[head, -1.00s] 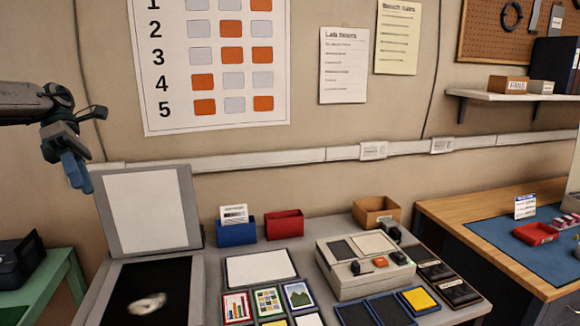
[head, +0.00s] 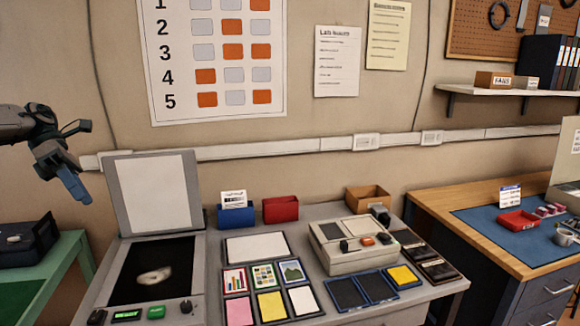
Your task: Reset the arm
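My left gripper (head: 72,186) is at the left edge of the head view, raised in front of the wall. My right arm and gripper do not show.
A grey bench (head: 215,310) holds the scanner with a pale ring-like item (head: 154,275) on its dark glass, a blue bin (head: 236,216), a red bin (head: 281,209), picture cards and a beige device (head: 352,258). A green table (head: 75,248) stands left, a wooden desk (head: 440,226) right.

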